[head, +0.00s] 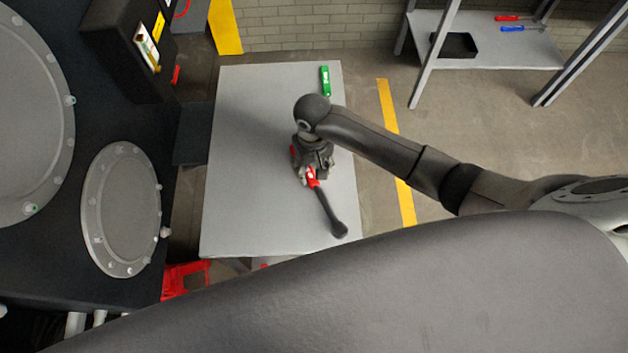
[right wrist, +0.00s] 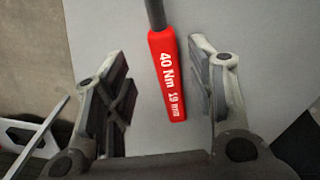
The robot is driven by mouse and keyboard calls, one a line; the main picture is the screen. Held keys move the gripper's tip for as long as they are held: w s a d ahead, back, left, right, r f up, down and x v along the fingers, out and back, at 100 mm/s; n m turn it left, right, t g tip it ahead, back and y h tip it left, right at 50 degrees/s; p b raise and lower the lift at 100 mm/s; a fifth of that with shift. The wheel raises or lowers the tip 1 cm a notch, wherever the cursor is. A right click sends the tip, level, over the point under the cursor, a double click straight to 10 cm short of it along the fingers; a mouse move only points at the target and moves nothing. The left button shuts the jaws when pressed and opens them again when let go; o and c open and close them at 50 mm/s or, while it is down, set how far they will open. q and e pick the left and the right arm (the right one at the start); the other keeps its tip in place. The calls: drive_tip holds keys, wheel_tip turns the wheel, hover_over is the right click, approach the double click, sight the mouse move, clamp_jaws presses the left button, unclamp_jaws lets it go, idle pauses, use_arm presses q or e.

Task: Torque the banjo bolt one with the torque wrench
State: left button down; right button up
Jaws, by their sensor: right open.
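The torque wrench (head: 328,211) lies on the grey table, its dark shaft and round head pointing to the lower right in the head view. Its red handle, marked "40 Nm 19 mm", shows in the right wrist view (right wrist: 168,75). My right gripper (head: 308,180) is over the handle end. In the right wrist view my right gripper (right wrist: 158,75) is open, with the handle between its fingers and visible gaps on both sides. Several bolts ring the round covers of the chassis (head: 85,205) at left; I cannot tell which is banjo bolt one. My left gripper is not in view.
A green labelled tool (head: 325,81) lies at the far edge of the table (head: 245,130). A shelf (head: 490,50) at the upper right holds a black tray (head: 456,45) and red and blue tools. The table's left side is clear.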

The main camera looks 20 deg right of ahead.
sight(311, 177)
drive_tip(key=f, duration=0.3)
drive_tip(key=shift+s+a+f+p, duration=0.15)
drive_tip(key=shift+a+f+p, duration=0.05)
drive_tip(key=shift+a+p, duration=0.1)
drive_tip(key=shift+f, duration=0.4)
drive_tip(key=shift+c, duration=1)
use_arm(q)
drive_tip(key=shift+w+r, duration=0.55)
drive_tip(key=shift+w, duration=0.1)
use_arm(e)
clamp_jaws()
